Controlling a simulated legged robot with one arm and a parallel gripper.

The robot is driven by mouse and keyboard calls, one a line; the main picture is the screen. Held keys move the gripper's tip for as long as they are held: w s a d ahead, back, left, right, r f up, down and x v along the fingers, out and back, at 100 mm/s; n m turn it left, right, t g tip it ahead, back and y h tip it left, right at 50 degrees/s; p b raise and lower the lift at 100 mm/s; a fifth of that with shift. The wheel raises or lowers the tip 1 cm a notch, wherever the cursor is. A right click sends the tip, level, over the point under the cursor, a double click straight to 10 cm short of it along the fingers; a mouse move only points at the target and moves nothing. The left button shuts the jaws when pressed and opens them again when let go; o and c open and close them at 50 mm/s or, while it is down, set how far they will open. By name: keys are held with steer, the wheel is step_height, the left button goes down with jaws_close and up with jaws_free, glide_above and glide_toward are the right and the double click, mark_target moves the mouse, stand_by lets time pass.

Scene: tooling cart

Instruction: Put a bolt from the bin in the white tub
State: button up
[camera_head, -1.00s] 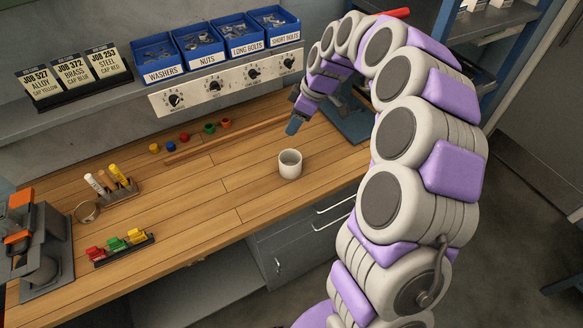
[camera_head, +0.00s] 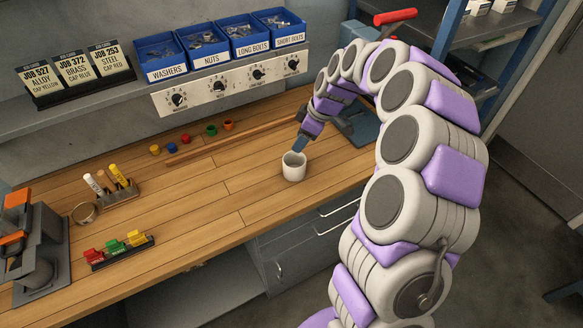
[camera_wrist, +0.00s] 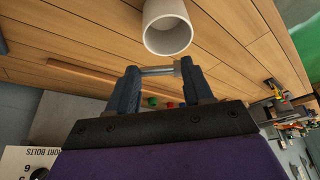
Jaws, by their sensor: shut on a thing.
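The white tub (camera_head: 293,172) stands upright on the wooden bench, its open top facing up. It also shows at the top of the wrist view (camera_wrist: 167,32). My gripper (camera_head: 299,146) points down just above the tub's far rim in the head view. In the wrist view my gripper (camera_wrist: 160,72) is shut on a grey metal bolt (camera_wrist: 158,71), which lies crosswise between the fingertips, close to the tub's mouth but outside it. The blue long bolts bin (camera_head: 251,50) and short bolts bin (camera_head: 290,40) sit on the shelf behind, with metal pieces inside.
The washers bin (camera_head: 166,73) and nuts bin (camera_head: 210,61) stand left of the bolt bins. A panel with knobs (camera_head: 218,93) hangs below them. Several coloured caps and a long wooden strip (camera_head: 228,141) lie behind the tub.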

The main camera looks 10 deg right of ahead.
steer(key=o, duration=0.6)
steer(key=shift+d, duration=0.2)
steer(key=o, duration=0.3)
steer(key=shift+d, duration=0.45)
steer(key=shift+o, duration=1)
steer(key=shift+d, duration=0.1)
steer(key=p+v, duration=0.3)
steer(key=v, duration=1.4)
steer(key=shift+r, duration=0.15)
